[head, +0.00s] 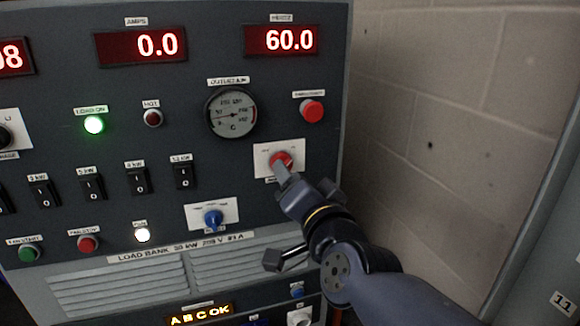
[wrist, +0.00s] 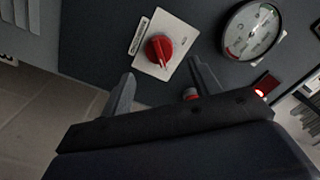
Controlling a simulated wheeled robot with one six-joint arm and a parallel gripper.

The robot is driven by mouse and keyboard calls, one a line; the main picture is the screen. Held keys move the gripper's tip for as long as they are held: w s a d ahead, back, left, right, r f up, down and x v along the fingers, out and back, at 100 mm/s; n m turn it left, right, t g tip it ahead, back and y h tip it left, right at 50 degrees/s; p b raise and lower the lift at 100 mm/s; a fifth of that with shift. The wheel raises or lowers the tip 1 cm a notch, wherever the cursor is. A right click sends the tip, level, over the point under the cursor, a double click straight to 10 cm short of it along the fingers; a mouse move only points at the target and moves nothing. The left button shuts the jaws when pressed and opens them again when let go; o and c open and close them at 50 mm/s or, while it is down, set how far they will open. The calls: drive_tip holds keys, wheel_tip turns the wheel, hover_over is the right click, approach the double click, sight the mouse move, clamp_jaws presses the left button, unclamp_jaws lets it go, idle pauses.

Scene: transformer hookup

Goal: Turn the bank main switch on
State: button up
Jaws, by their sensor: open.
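The bank main switch, a red rotary knob (head: 281,160) on a white plate (head: 262,158), sits at the right of the grey panel in the head view. In the wrist view the knob (wrist: 159,50) shows on its tilted plate (wrist: 172,27), above the gap between the fingers. My gripper (head: 283,172) is in front of the knob and partly covers its lower side in the head view. In the wrist view my gripper (wrist: 160,80) is open, with one finger on each side below the knob. I cannot tell whether a finger touches it.
A blue knob (head: 212,219) sits lower left of the switch. A red emergency button (head: 312,110) and a round gauge (head: 231,113) are above it. Black rocker switches (head: 138,181) run to the left. A block wall (head: 450,110) stands right of the panel.

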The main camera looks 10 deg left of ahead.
drive_tip(key=shift+p+v, duration=0.85)
drive_tip(key=shift+v, duration=1.8)
drive_tip(key=b+x, duration=0.3)
drive_tip(key=x, duration=0.8)
drive_tip(key=shift+b, duration=0.4)
drive_tip(key=shift+s, duration=0.15)
